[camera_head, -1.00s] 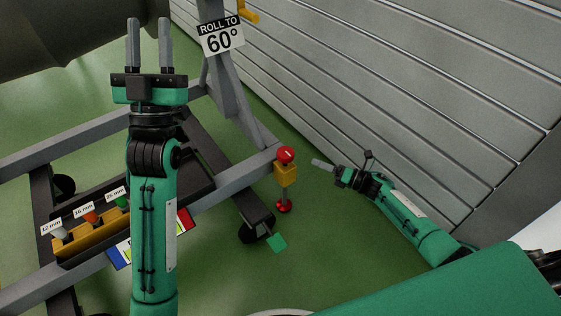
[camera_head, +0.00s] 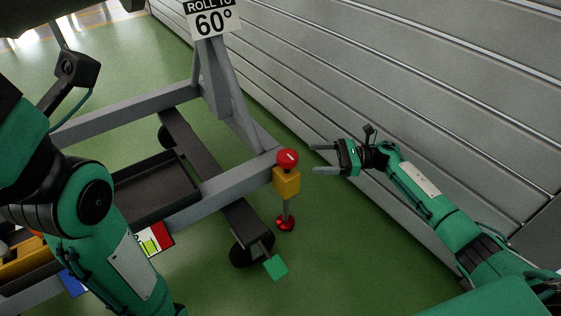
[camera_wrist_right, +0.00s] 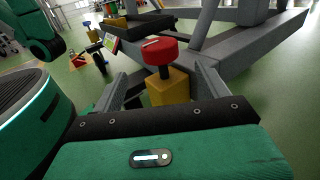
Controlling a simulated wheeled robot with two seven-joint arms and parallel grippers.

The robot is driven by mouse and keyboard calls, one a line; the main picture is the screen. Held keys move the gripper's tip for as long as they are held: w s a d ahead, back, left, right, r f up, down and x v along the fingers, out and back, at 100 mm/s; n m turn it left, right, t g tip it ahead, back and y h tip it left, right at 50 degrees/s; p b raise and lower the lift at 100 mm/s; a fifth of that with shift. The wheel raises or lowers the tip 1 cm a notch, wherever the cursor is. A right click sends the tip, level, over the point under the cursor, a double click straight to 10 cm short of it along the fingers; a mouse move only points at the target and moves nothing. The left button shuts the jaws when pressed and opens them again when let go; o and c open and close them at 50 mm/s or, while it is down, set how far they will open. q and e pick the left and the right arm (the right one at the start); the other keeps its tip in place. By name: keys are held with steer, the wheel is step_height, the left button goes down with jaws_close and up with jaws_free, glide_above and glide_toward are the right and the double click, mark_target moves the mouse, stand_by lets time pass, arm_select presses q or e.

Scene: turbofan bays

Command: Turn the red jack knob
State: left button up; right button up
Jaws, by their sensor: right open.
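The red jack knob (camera_head: 288,157) is a round red cap with a white mark, on top of a yellow block (camera_head: 287,182) at the corner of the grey stand. In the right wrist view the knob (camera_wrist_right: 160,50) shows ahead, between and beyond the fingers. My right gripper (camera_head: 318,159) is open and empty, just right of the knob, with its fingers pointing at it; I see no contact. My left arm (camera_head: 95,205) crosses the left side of the head view; its fingertips are not clearly seen.
The grey stand frame (camera_head: 205,203) reaches left from the knob. A red foot (camera_head: 285,224) and a green pedal (camera_head: 276,267) are low beneath it. A grey slatted wall (camera_head: 400,80) stands close behind my right arm. Green floor (camera_head: 350,270) is clear in front.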

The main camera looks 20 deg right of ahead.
mark_target(280, 159)
steer(key=b+x, duration=0.3)
steer(key=x, duration=0.7)
steer(key=shift+f+b, duration=0.15)
steer(key=shift+b, duration=0.25)
steer(key=shift+w+a, duration=0.15)
steer(key=shift+a, duration=0.65)
steer(key=shift+c, duration=0.3)
steer(key=c, duration=0.9)
